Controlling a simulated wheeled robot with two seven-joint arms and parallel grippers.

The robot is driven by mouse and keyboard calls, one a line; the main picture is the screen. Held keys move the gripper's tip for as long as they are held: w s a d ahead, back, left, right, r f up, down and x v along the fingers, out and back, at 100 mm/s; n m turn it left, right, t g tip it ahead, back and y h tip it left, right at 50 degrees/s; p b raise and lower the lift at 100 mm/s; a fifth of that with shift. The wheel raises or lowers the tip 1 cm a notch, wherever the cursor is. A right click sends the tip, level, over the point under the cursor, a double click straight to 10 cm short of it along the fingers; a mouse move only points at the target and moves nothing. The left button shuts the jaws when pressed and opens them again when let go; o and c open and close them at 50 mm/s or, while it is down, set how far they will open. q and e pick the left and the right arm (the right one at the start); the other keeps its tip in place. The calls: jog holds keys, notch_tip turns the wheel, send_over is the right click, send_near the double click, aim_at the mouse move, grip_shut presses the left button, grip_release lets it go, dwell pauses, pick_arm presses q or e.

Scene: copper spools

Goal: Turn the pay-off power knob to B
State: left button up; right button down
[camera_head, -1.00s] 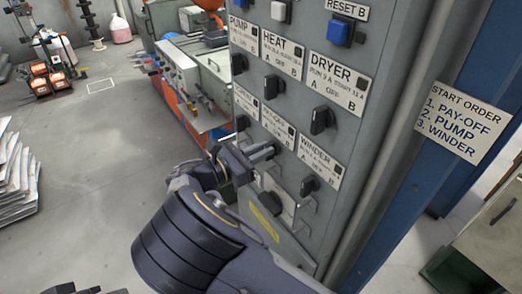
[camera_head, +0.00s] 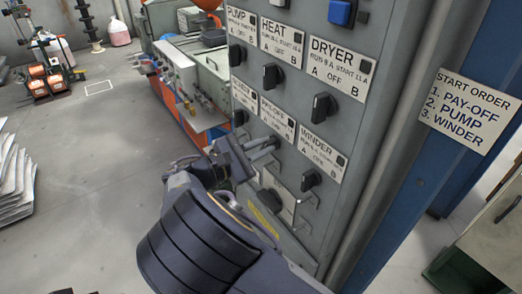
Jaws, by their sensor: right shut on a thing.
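The grey control panel (camera_head: 350,140) has rows of black knobs under white labels. The pay-off label (camera_head: 277,117) is in the middle of the lower row, its print partly hard to read. My right gripper (camera_head: 270,147) is at the knob below it, its two fingers reaching to the panel from the left. It is shut on that knob, which the fingers mostly hide, so its pointing direction cannot be told. The winder knob (camera_head: 311,180) is just right of the fingers. A dark sliver shows at the bottom left edge; my left gripper cannot be made out.
The pump knob (camera_head: 237,55), heat knob (camera_head: 272,76) and dryer knob (camera_head: 322,107) stick out above my gripper. A START ORDER sign (camera_head: 468,112) hangs on a blue post to the right. Open floor (camera_head: 90,170) lies to the left.

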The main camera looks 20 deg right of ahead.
jog(key=shift+s+f+m+b, duration=0.1)
jog(key=shift+f+m+b, duration=0.1)
jog(key=shift+m+b, duration=0.75)
jog(key=shift+m, duration=0.45)
jog(key=c, duration=1.4)
grip_release()
jog(key=shift+c, duration=0.2)
jog(key=b+v, duration=0.1)
jog(key=v, duration=0.7)
jog(key=shift+d+r, duration=0.1)
